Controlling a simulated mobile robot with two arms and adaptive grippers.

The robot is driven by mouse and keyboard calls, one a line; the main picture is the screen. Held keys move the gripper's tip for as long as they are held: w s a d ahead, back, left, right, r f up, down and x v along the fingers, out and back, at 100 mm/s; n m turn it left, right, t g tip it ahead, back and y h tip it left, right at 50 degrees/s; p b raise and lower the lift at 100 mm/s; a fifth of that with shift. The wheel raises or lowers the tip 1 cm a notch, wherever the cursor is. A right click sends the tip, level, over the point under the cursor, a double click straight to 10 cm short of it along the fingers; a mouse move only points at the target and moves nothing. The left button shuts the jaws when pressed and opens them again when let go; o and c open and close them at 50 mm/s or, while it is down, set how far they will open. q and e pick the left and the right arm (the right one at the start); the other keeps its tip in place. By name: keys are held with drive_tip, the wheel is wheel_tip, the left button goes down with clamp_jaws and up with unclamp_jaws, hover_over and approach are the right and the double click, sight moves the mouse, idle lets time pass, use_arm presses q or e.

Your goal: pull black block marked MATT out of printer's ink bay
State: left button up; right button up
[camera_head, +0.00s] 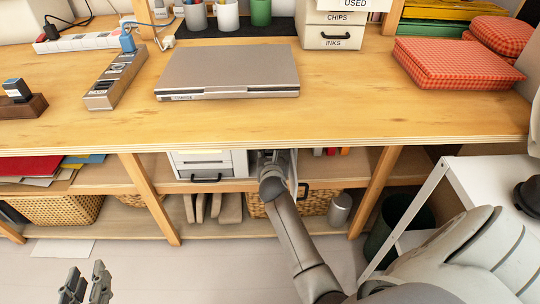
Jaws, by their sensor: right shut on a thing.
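The white printer (210,160) stands on the shelf under the tabletop. Its right part is mostly covered by my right arm. A pale upright panel (293,178) shows just right of the gripper. My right gripper (270,160) reaches under the table edge at the printer's right side. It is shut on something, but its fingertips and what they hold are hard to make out. The black block and its MATT mark cannot be made out. My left gripper (86,285) is low at the left, over the floor, with its fingers apart and nothing between them.
The tabletop edge (330,143) overhangs the shelf closely above my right gripper. Wooden posts (375,190) and (150,200) flank the bay. Baskets (315,203) and a grey cylinder (340,208) stand below. A white side table (490,185) is at the right.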

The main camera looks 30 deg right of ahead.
use_arm(q)
drive_tip(key=shift+s+a+f+g, duration=0.1)
drive_tip(key=shift+s+f+g, duration=0.2)
drive_tip(key=shift+f, duration=0.2)
drive_tip(key=shift+s+f, duration=0.15)
drive_tip(key=shift+f, duration=0.15)
drive_tip(key=shift+s+a+f+g, duration=0.1)
drive_tip(key=shift+a+f+g, duration=0.1)
drive_tip(key=shift+g, duration=0.1)
drive_tip(key=shift+s+a+f+g+y+p, duration=0.25)
drive_tip(key=shift+s+f+g+p, duration=0.1)
drive_tip(key=shift+s+f+g, duration=0.35)
drive_tip(key=shift+s+a+f+g+y+p, duration=0.3)
drive_tip(key=shift+s+f+g, duration=0.15)
drive_tip(key=shift+f, duration=0.3)
idle(1.5)
drive_tip(key=shift+s+a+f+g+p, duration=0.25)
drive_tip(key=shift+s+f+g, duration=0.25)
drive_tip(key=shift+s, duration=0.2)
drive_tip(key=shift+s+a+f+g+p, duration=0.1)
drive_tip(key=shift+s+a+f+g, duration=0.2)
drive_tip(key=shift+s+f, duration=0.35)
idle(0.9)
drive_tip(key=shift+s+a+f+g+y, duration=0.15)
drive_tip(key=shift+s+f+g+y, duration=0.15)
drive_tip(key=shift+s, duration=0.2)
drive_tip(key=shift+s+a+f+g+y, duration=0.1)
drive_tip(key=shift+s+f+g, duration=0.1)
drive_tip(key=shift+s+g, duration=0.25)
idle(0.8)
